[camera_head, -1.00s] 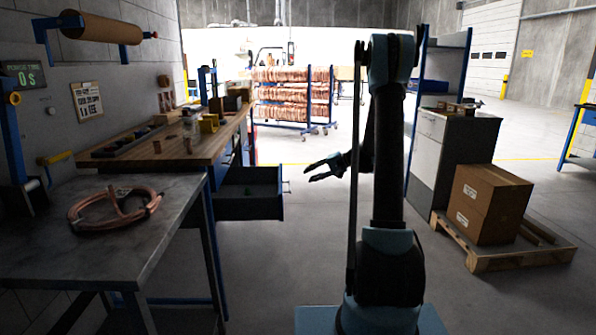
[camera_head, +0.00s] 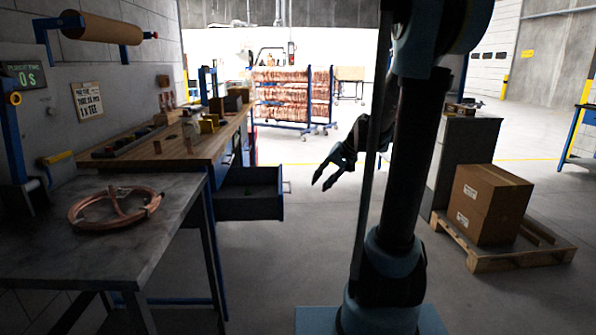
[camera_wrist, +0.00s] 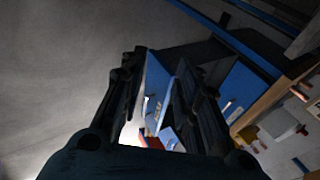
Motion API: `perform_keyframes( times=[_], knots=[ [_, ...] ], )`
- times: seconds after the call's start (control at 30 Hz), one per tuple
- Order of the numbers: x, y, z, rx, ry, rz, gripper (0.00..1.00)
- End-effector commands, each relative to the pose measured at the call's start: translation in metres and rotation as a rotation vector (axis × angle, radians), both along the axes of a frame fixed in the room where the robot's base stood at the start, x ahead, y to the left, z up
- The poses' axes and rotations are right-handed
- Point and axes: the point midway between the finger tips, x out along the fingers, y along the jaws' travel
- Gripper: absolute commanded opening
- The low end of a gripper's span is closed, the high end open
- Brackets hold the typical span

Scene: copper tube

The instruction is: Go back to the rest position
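My gripper (camera_head: 325,181) is in mid-air in the head view, to the right of the open drawer (camera_head: 249,205) and clear of it. Its two fingers point down and to the left, spread apart with nothing between them. In the wrist view my gripper (camera_wrist: 155,75) also shows its fingers apart, with a gap between them. A coil of copper tube (camera_head: 115,208) lies on the grey metal table at the left, well away from my gripper.
The grey table (camera_head: 120,258) and wooden workbench (camera_head: 150,158) line the left side. A cardboard box (camera_head: 490,204) sits on a pallet (camera_head: 500,260) at the right beside a cabinet (camera_head: 465,160). A rack of copper coils (camera_head: 290,95) stands behind. Floor around my gripper is free.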

Motion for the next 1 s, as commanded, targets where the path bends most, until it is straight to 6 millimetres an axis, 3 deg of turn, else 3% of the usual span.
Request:
perform_keyframes(
  times=[0.1, 0.47, 1.0],
  knots=[
    [-0.032, -0.006, -0.001, -0.055, 0.003, 0.006, 0.30],
    [-0.118, -0.030, -0.014, -0.226, 0.011, 0.023, 0.30],
    [-0.230, -0.078, -0.059, -0.481, 0.014, 0.049, 0.30]
  ],
)
